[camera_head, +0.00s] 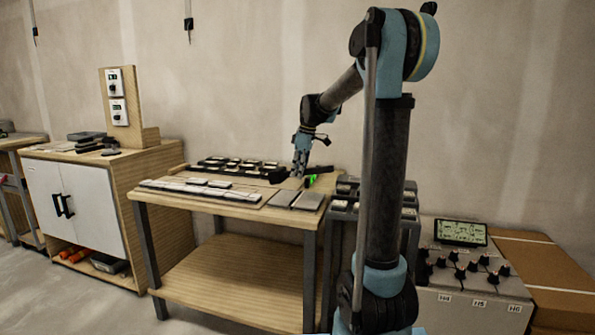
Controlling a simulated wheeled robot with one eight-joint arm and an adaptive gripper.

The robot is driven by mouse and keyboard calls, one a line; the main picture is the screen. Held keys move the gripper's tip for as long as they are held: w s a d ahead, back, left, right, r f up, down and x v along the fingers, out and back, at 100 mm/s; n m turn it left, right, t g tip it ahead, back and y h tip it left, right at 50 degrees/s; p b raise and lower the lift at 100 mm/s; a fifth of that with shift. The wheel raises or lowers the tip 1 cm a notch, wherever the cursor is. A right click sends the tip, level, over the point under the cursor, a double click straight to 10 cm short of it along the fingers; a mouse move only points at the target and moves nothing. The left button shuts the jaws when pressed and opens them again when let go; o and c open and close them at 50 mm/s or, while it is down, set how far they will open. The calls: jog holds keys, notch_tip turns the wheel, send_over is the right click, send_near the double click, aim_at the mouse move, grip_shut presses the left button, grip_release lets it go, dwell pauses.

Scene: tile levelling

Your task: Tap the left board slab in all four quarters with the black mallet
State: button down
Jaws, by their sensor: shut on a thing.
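Two grey slabs lie side by side at the front right of the wooden table; the left slab (283,198) is beside the right slab (308,201). My gripper (301,172) is low over the back right part of the table, behind the slabs. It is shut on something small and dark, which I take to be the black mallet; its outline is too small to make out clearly. The gripper appears apart from the left slab. A small green patch (312,180) shows just right of the gripper.
A long board with pale tiles (200,191) lies at the table's front left. A dark rack with several pale pieces (240,163) stands behind it. A grey stand with compartments (345,205) adjoins the table's right side. My arm column hides part of that stand.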

jog(key=shift+s+d+x, duration=0.1)
jog(key=shift+d+x, duration=0.1)
jog(key=shift+x, duration=1.1)
jog(key=shift+s+d+x, duration=0.1)
jog(key=shift+d+x, duration=0.1)
jog(key=shift+x, duration=1.05)
jog(key=shift+s+d+x, duration=0.1)
jog(key=shift+d+x, duration=0.1)
jog(key=shift+x, duration=1.1)
jog(key=shift+a+v, duration=0.2)
jog(key=shift+v, duration=0.85)
jog(key=shift+a+v, duration=0.2)
jog(key=shift+v, duration=0.85)
jog(key=shift+w, duration=0.1)
jog(key=x, duration=0.3)
jog(key=d+x, duration=0.1)
jog(key=shift+a+f, duration=0.15)
jog(key=shift+f, duration=0.25)
jog(key=shift+a+v, duration=0.15)
jog(key=shift+v, duration=0.7)
jog(key=shift+a+v, duration=0.2)
jog(key=shift+v, duration=0.65)
jog(key=shift+a+v, duration=0.15)
jog(key=shift+v, duration=0.7)
jog(key=shift+r, duration=0.15)
